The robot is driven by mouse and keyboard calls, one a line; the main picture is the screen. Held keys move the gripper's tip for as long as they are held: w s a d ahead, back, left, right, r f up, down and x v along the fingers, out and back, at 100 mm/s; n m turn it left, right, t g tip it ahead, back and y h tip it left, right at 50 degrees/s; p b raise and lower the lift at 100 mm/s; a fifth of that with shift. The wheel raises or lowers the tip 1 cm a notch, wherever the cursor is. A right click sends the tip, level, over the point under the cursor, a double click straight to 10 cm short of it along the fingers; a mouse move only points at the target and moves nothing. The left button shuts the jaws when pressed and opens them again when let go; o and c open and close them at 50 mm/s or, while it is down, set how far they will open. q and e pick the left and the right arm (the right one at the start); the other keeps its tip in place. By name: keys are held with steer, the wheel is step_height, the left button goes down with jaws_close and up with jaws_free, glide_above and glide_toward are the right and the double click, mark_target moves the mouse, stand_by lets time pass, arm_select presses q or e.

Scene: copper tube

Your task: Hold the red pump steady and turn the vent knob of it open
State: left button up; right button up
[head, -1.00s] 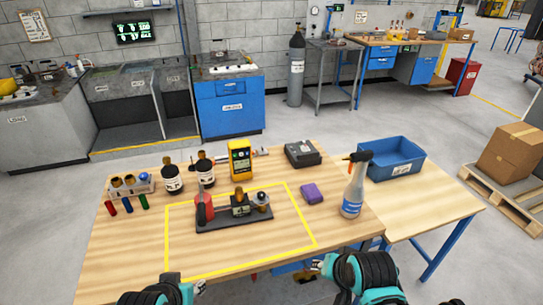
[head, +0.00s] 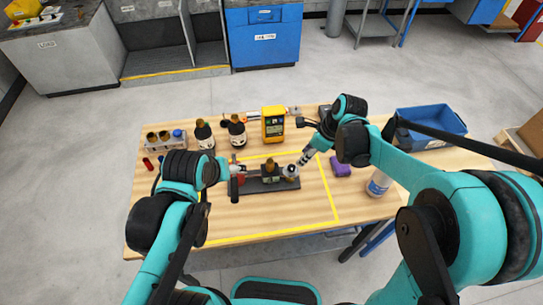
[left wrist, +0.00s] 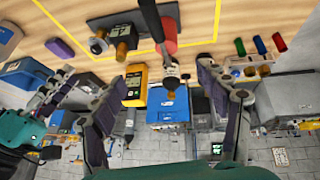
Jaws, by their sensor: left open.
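The red pump (head: 237,180) stands at the left end of a dark base plate (head: 255,188) inside the yellow outline. A brass-topped block (head: 270,172) is mid-plate, and a grey round knob-like part (head: 290,171) is at the right end. My left gripper comes in from the left beside the red pump, largely hidden in the head view. In the left wrist view its fingers (left wrist: 158,76) are spread and empty, with the red pump (left wrist: 165,38) and its dark lever ahead. My right gripper (head: 301,160) is close to the knob-like part; its finger opening and any contact are unclear.
Behind the plate stand dark bottles (head: 237,133) and a yellow meter (head: 274,124). The front of the outlined area is clear.

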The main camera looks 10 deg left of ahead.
arm_select(q)
steer(key=w+d+f+n+g, duration=0.2)
steer(key=w+n, duration=0.3)
steer(key=n+g, duration=0.4)
steer(key=n, duration=0.8)
glide_above(263, 170)
steer(key=f, duration=1.2)
steer(key=shift+s+a+f, duration=0.2)
steer(key=shift+f, duration=0.2)
steer(key=shift+w+d+f+n, duration=0.15)
steer(key=shift+f+n, duration=0.25)
steer(key=shift+f, duration=0.25)
step_height(263, 170, down, 8)
steer(key=shift+r, duration=0.2)
steer(key=shift+c, duration=0.4)
